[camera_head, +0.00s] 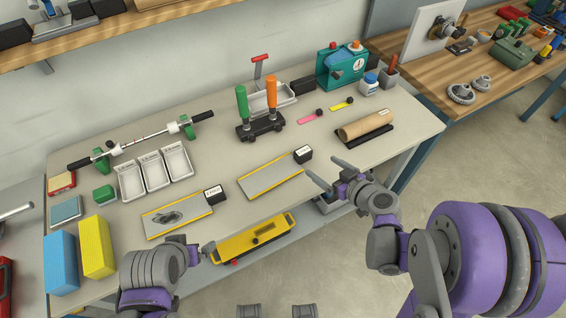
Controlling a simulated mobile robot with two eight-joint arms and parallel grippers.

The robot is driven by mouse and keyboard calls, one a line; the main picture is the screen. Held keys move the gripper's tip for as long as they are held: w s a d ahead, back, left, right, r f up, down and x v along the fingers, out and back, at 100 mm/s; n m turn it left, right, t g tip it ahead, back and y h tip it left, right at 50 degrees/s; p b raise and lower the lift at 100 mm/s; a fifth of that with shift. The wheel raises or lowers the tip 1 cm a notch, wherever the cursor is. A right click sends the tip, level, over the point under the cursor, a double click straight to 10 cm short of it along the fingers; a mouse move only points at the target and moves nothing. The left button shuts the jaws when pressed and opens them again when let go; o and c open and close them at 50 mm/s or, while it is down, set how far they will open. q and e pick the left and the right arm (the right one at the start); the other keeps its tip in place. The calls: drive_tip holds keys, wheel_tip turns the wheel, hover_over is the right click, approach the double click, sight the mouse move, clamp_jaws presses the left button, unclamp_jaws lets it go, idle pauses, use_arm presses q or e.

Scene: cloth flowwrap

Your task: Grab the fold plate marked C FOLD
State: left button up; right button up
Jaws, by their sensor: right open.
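Two flat grey plates with yellow edges lie on the workbench. The left fold plate (190,217) has a dark crumpled thing on it and a black label block (213,194) at its far right corner. The right fold plate (268,179) is bare, with another black label block (302,154) at its far right corner. The lettering is too small to read, so I cannot tell which is marked C FOLD. My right gripper (329,173) is open and empty, right of the right plate. My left gripper (209,250) is below the left plate; its jaws are unclear.
A yellow tool (253,243) lies at the front below the plates. A brown roll (367,125) lies right, a stand with green and orange handles (260,127) behind. White trays (155,173) and blue and yellow blocks (97,246) are left.

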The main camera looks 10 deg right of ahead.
sight(307, 155)
drive_tip(key=shift+w, duration=0.25)
drive_tip(key=x, duration=1)
drive_tip(key=shift+w+a, duration=0.3)
drive_tip(key=shift+a, duration=0.05)
drive_tip(key=c, duration=1.5)
